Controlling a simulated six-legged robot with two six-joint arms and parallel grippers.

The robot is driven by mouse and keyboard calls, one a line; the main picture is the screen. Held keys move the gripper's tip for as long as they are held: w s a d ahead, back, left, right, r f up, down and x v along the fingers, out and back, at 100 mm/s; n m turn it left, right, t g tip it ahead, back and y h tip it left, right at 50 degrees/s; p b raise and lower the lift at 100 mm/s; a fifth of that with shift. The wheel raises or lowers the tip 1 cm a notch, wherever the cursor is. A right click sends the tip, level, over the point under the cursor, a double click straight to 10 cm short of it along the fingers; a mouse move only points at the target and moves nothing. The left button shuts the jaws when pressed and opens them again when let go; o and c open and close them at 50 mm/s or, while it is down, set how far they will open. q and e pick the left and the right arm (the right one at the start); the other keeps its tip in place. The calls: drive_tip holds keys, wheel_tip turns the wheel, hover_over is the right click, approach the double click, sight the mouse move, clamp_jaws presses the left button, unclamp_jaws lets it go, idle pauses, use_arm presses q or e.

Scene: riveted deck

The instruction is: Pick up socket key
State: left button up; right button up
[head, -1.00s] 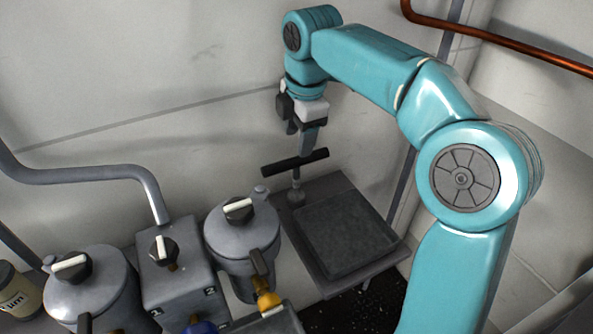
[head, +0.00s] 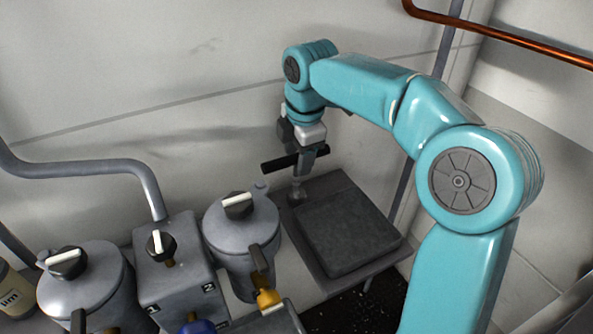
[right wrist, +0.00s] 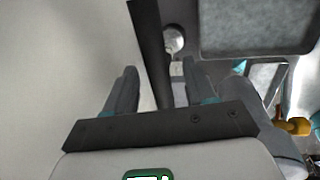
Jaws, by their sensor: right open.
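The socket key has a black T-handle (head: 281,163) and a grey shaft with a socket end (head: 298,192). It stands upright at the back left corner of a small grey shelf (head: 325,184). My right gripper (head: 308,160) is open and low over the handle, hiding its right part in the head view. My left gripper is not in view.
A dark square pad or tray (head: 350,235) lies on the shelf, right of the key. A grey canister (head: 240,240) with a knob stands close on the left, with a valve box (head: 180,270) and another canister (head: 85,290) beyond. The wall is close behind.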

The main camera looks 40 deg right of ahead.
drive_tip(key=shift+f, duration=0.15)
clamp_jaws()
idle(0.4)
